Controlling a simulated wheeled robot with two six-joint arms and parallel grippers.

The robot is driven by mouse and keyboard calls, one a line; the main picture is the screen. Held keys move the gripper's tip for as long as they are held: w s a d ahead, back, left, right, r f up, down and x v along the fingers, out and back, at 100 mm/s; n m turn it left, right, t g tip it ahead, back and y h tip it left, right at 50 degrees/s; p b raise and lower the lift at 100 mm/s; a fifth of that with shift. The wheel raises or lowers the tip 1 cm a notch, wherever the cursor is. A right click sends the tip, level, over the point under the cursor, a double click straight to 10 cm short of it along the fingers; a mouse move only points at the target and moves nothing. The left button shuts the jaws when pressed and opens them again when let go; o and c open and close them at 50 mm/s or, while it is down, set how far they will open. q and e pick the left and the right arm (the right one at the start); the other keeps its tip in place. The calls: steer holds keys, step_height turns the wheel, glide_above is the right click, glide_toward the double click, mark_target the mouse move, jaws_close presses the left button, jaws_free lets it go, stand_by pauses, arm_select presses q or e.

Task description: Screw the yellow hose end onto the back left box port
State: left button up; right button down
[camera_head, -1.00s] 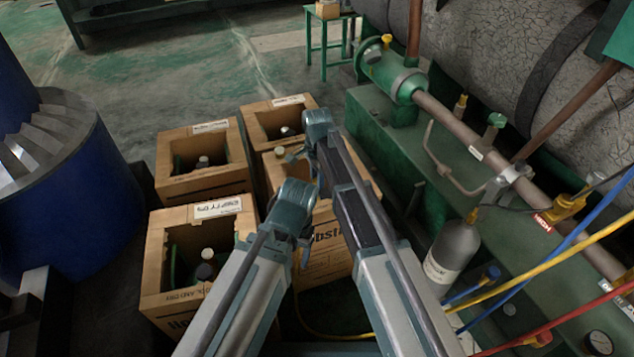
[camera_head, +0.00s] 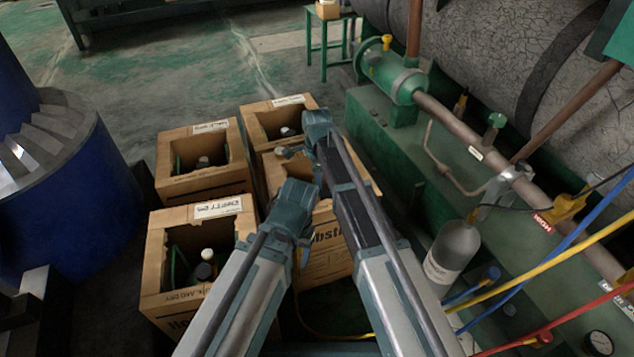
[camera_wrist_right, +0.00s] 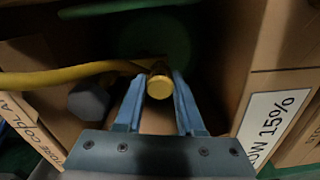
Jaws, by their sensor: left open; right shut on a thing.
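The back left box (camera_head: 175,186) is an open brown carton with a bottle neck (camera_head: 203,162) inside; its port is not clear at this size. My left gripper (camera_head: 304,257) is open and empty, hanging beside the front boxes. My right gripper (camera_wrist_right: 158,88) is shut on the yellow hose end (camera_wrist_right: 159,86), a round brass-coloured fitting with the yellow hose (camera_wrist_right: 60,78) leading off to the left. In the right wrist view it is among carton walls; whether it touches a port I cannot tell. In the head view the right fingers are mostly hidden by my arm.
Other cartons stand close by: front left (camera_head: 160,255), back right (camera_head: 252,122), and one behind my arms (camera_head: 325,265). A grey cylinder (camera_head: 452,255) and green machinery (camera_head: 395,170) stand right, with yellow, blue and red hoses. A grey knob (camera_wrist_right: 89,100) is beside the hose end.

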steer(key=m, duration=0.3)
steer(key=shift+m, duration=0.9)
steer(key=c, duration=1)
jaws_free()
steer(key=shift+m, duration=0.4)
steer(key=o, duration=0.6)
steer(key=shift+f, duration=0.1)
steer(key=shift+c, duration=0.2)
step_height(320, 180, up, 14)
steer(key=p, duration=1.3)
steer(key=shift+p, duration=0.4)
